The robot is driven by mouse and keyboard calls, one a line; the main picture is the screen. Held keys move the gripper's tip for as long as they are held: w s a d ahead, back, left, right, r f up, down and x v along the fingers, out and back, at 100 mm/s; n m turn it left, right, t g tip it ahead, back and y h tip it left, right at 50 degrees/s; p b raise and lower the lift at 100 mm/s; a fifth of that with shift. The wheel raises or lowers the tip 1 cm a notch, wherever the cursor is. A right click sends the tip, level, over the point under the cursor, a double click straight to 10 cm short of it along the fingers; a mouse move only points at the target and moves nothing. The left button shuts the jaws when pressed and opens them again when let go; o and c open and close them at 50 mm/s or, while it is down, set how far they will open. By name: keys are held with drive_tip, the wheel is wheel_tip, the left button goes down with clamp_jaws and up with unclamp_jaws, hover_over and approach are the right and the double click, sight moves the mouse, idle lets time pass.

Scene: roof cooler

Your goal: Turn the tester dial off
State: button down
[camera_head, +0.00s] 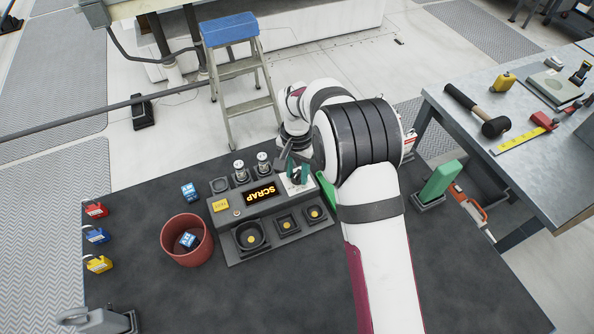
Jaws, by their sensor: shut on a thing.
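The tester (245,211) is a grey unit with a lit orange SCRAP display (260,195), on the dark bench mat. My gripper (298,175) is over the tester's back right corner, its green fingertips pointing down at a pale plate (293,189). The fingers are shut on the dial there. The dial itself is mostly hidden by the fingers and my arm, so its setting cannot be read.
Two metal cylinders (239,171) (262,162) stand at the tester's back. Square sockets line its front. A red bin (187,241) holds a blue block (187,240); another blue block (188,190) lies behind it. Coloured padlocks (96,236) sit at left. The front mat is clear.

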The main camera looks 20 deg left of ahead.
drive_tip(key=n, duration=2.1)
drive_tip(key=shift+n, duration=0.4)
idle(0.3)
drive_tip(key=c, duration=0.5)
unclamp_jaws()
